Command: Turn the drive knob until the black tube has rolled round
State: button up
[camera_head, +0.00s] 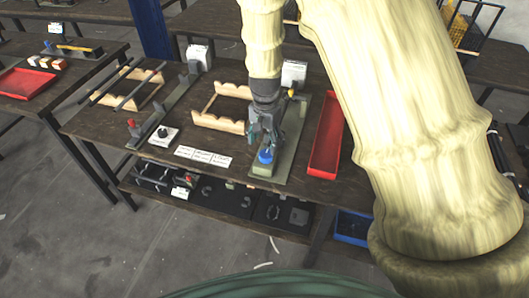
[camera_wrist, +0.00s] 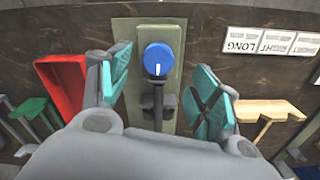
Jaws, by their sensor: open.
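A round blue knob (camera_wrist: 158,59) with a white line across its face sits on a green-grey base plate (camera_wrist: 160,30) in the wrist view. The knob also shows in the head view (camera_head: 265,157), at the near end of the plate. My gripper (camera_wrist: 162,85) is open, with one teal finger pad on each side of the plate. The fingers are apart from the knob, which lies ahead between them. A dark upright part (camera_wrist: 158,105) stands behind the knob. I cannot make out a black tube on this press.
A red tray (camera_head: 327,140) lies right of the press. A wooden rack (camera_head: 222,110) and white label cards (camera_head: 203,155) lie left. Another fixture with a red knob (camera_head: 131,124) and a black dial (camera_head: 162,133) stands further left.

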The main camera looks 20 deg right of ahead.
aim_at(265, 154)
jog(key=shift+f+p, duration=0.6)
jog(key=shift+f, duration=2.8)
jog(key=c, duration=1)
